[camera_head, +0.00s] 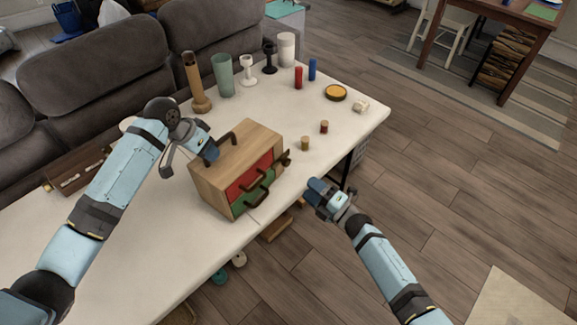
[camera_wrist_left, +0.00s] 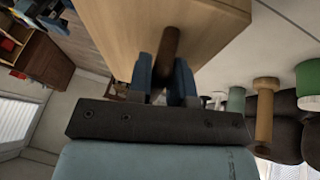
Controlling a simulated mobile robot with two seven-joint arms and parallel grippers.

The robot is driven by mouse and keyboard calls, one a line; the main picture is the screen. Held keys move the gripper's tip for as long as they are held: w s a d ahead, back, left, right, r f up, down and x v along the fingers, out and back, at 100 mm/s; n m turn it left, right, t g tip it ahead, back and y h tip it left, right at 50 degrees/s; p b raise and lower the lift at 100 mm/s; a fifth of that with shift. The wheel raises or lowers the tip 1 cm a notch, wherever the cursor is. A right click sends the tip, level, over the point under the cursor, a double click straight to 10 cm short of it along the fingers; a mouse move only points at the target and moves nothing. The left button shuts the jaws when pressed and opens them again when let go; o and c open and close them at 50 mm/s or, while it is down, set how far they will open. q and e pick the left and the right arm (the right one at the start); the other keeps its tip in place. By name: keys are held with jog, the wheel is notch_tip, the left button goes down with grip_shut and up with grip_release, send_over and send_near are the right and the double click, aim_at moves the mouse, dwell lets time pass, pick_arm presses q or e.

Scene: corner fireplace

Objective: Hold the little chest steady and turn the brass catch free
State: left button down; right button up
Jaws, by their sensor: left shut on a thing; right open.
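The little chest (camera_head: 235,160) is a light wooden box standing upright on the white table, with a red drawer (camera_head: 250,177) above a green drawer (camera_head: 252,196). My left gripper (camera_head: 212,150) is shut on the chest's dark top handle (camera_head: 222,143). In the left wrist view the handle (camera_wrist_left: 168,48) passes between the two blue fingers (camera_wrist_left: 163,80). A small dark piece at the chest's right edge (camera_head: 285,158) looks like the brass catch; its exact position is too small to tell. My right gripper (camera_head: 316,192) is open and empty, to the right of the chest and apart from it.
Two small cylinders (camera_head: 305,143) (camera_head: 324,127) stand right of the chest. A wooden vase (camera_head: 196,85), green cup (camera_head: 223,75), candlesticks, red and blue cylinders and a yellow dish (camera_head: 336,92) stand further back. A sofa (camera_head: 90,70) borders the table's far side.

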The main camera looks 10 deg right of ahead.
aim_at(288, 165)
jog(key=w+a+n+t, duration=0.1)
jog(key=w+a+n, duration=0.1)
jog(key=n, duration=0.1)
jog(key=w+a+n+t+h, duration=0.1)
jog(key=w+a+n+t, duration=0.1)
jog(key=w+n, duration=0.1)
jog(key=w+a+r+n+t+h, duration=0.1)
jog(key=w+n, duration=0.1)
jog(key=w, duration=0.1)
jog(key=shift+w+a+n, duration=0.1)
jog(key=shift+a+n, duration=0.3)
dwell(0.6)
jog(key=shift+c, duration=0.2)
jog(key=c, duration=0.9)
